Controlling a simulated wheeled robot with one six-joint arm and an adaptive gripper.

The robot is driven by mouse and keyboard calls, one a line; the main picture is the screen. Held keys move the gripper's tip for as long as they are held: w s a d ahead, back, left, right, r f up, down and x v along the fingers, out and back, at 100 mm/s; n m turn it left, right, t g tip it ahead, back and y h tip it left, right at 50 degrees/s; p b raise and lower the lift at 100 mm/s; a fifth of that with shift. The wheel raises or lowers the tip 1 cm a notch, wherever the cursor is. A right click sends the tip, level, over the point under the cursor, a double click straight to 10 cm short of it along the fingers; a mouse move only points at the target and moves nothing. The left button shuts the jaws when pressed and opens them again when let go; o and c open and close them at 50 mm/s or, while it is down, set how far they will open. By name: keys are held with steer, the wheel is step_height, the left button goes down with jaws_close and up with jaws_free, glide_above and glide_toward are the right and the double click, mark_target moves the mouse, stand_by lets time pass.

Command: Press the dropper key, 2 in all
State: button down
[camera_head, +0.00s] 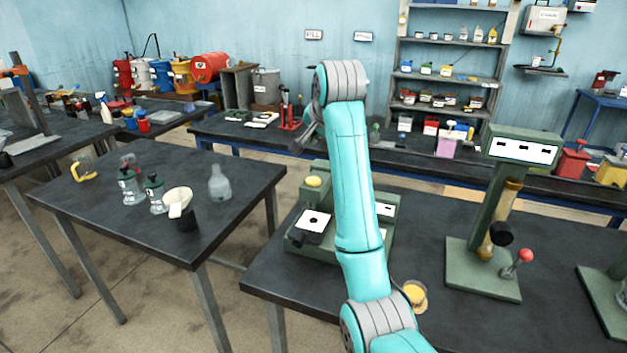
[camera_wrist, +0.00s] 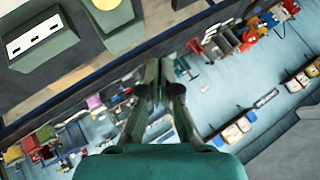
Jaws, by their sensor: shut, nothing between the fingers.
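A green bench device (camera_head: 377,212) stands on the dark table in the middle, partly hidden by my arm. A round yellow key (camera_head: 313,182) sits on its raised left part. It looks like the dropper key, but no label on it can be read. A white plate with a dark spot (camera_head: 314,222) lies at the front of the device. In the wrist view the yellow key (camera_wrist: 106,4) is cut by the top edge, beside a green block with a white panel (camera_wrist: 42,38). My gripper (camera_head: 300,147) is shut and empty, above and apart from the key; its fingers (camera_wrist: 158,72) meet in the wrist view.
A small cup of yellow liquid (camera_head: 415,295) stands right of my arm. A green stand (camera_head: 480,270) with a red-knobbed lever (camera_head: 525,255) is further right. The left table (camera_head: 95,205) holds bottles, a funnel and a flask. Shelves (camera_head: 445,52) stand behind.

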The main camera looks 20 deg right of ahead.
mark_target(315, 181)
steer(key=shift+r, duration=0.1)
steer(key=shift+f, duration=4.35)
steer(key=shift+f, duration=0.15)
steer(key=shift+f, duration=0.25)
steer(key=shift+f, duration=0.45)
steer(key=shift+r, duration=0.85)
steer(key=shift+r, duration=0.1)
